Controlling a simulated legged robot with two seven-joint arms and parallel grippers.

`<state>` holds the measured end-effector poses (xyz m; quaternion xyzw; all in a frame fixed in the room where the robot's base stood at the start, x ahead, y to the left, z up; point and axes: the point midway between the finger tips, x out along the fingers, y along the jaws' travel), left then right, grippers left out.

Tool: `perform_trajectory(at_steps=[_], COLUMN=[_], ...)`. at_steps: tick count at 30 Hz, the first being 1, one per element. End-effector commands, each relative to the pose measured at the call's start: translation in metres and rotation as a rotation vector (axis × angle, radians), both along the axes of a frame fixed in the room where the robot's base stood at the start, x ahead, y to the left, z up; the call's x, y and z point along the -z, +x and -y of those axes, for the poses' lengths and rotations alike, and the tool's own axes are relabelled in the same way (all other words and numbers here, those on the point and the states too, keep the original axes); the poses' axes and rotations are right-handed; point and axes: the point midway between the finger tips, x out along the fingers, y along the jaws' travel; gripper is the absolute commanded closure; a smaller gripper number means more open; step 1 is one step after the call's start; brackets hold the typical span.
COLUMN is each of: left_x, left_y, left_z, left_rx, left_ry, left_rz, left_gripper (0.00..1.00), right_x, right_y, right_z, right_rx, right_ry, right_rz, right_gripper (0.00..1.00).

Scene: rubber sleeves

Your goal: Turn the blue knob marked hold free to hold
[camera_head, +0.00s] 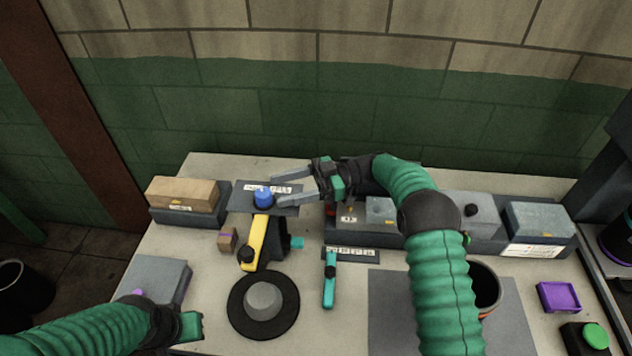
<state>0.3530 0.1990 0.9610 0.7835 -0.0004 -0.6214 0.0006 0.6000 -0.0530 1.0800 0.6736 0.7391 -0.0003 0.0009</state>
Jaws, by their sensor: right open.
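The blue knob (263,197) stands upright on a dark plate (240,201) near the back left of the table, with a white label (270,189) behind it. The label's words are too small to read. My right gripper (276,189) reaches in from the right with its jaws open. Its two grey fingers point left, and their tips are close to the knob's right side. I cannot tell whether they touch it. My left gripper (196,326) is low at the left, and its fingers cannot be made out clearly.
A yellow and black device (254,243) stands just in front of the knob. A round black disc (263,305) with a grey top and a teal handle (329,278) are nearer. A cardboard-coloured box (183,193) is left of the plate. Grey boxes (538,225) line the back right.

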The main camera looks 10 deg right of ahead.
Motion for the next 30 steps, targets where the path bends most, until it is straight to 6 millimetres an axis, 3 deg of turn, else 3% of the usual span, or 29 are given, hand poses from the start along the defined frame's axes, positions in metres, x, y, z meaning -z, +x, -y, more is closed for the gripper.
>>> perform_trajectory(at_steps=[6,12,18,30], left_x=[0.015,0.021,0.022,0.022], left_y=[0.000,0.000,0.000,0.000], left_z=[0.000,0.000,0.000,0.000], left_rx=[0.000,0.000,0.000,0.000], left_ry=[0.000,0.000,0.000,0.000], left_rz=[0.000,0.000,0.000,0.000], left_gripper=[1.00,1.00,1.00,1.00], right_x=[0.005,0.004,0.002,0.002], right_y=[0.007,0.011,0.012,0.012], right_z=[0.066,0.105,0.114,0.114], right_rx=[0.004,0.001,-0.001,-0.001], right_ry=[-0.001,0.001,0.001,0.002], right_rz=[0.001,-0.001,-0.003,-0.004], right_gripper=[0.42,0.42,0.42,0.42])
